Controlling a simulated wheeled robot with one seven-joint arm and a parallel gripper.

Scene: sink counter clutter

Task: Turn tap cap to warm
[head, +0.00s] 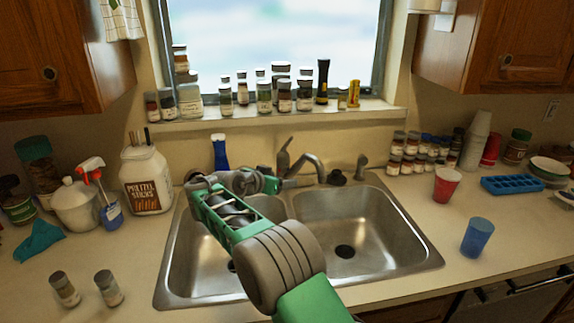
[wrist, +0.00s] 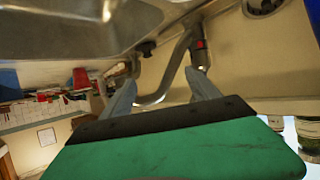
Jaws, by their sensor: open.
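The grey metal tap (head: 309,166) stands behind the double sink, with its lever-like cap (head: 284,156) raised at the left of the curved spout. In the wrist view the tap (wrist: 173,70) appears beyond my fingers, with a red mark (wrist: 201,44) on its body. My gripper (head: 290,183) is at the sink's back edge, just in front of and left of the tap base, partly hidden by my wrist. In the wrist view my gripper (wrist: 160,80) is open, with the spout showing between its fingers. Contact with the tap cannot be told.
The double steel sink (head: 390,240) lies below my arm. A blue bottle (head: 220,152) stands behind my wrist, and a dark stopper (head: 337,178) and small dispenser (head: 361,167) stand right of the tap. Jars line the windowsill (head: 230,122). A red cup (head: 446,185) stands on the right counter.

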